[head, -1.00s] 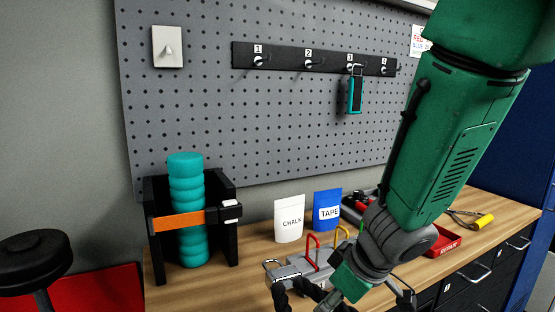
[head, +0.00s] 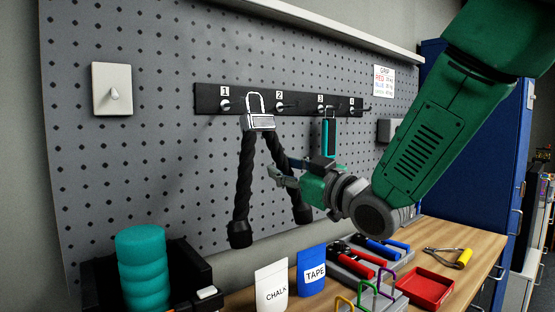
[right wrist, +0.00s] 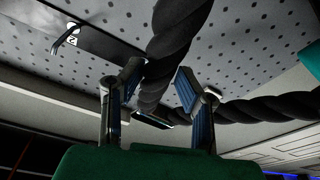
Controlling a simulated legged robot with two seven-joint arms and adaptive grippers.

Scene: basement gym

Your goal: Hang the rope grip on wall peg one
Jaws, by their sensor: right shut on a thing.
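The rope grip has a silver shackle-like metal head (head: 259,121) and two black rope strands (head: 243,180) with thick black ends. It hangs upright in front of the pegboard. Its loop appears between wall peg one (head: 225,105) and peg two (head: 280,106); the gap to the rail in depth is unclear. My right gripper (head: 280,176) is shut on the rope grip's right-hand strand. In the right wrist view, the black rope (right wrist: 170,55) passes between the fingers (right wrist: 155,98). My left gripper is not in view.
A teal-edged item (head: 329,137) hangs on peg three. Peg one looks bare. Below on the bench are a teal roller (head: 143,265) in a black holder, a chalk pouch (head: 271,286), a tape pouch (head: 311,268) and a red tray (head: 425,286).

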